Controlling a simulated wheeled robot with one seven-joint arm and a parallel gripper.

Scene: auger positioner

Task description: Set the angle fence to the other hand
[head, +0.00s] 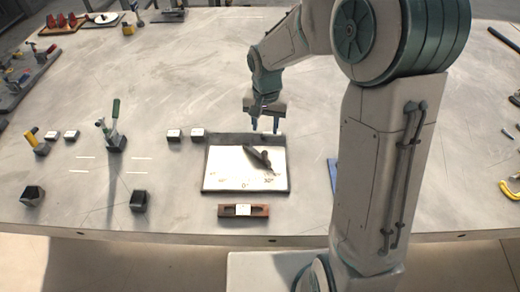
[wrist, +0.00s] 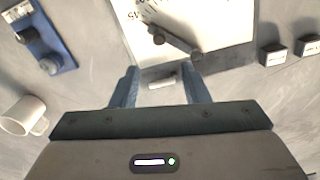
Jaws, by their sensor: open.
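The angle plate (head: 225,165) is a white board in a dark frame, with degree marks along its near edge. The dark angle fence (head: 257,157) lies slanted on it, its near end toward the right-hand 30° mark. In the wrist view the fence (wrist: 176,40) is a dark bar with a round knob at each end. My gripper (head: 264,125) is open and empty above the plate's far edge. In the wrist view its fingers (wrist: 160,90) are spread, apart from the fence. A small pale piece (wrist: 162,80) shows between them by the plate's edge; I cannot tell what it is.
A reddish-brown slotted block (head: 243,210) lies in front of the plate. A green-handled tool (head: 113,125) stands farther left. A white mug (wrist: 22,116) and a blue fixture (wrist: 42,38) show in the wrist view.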

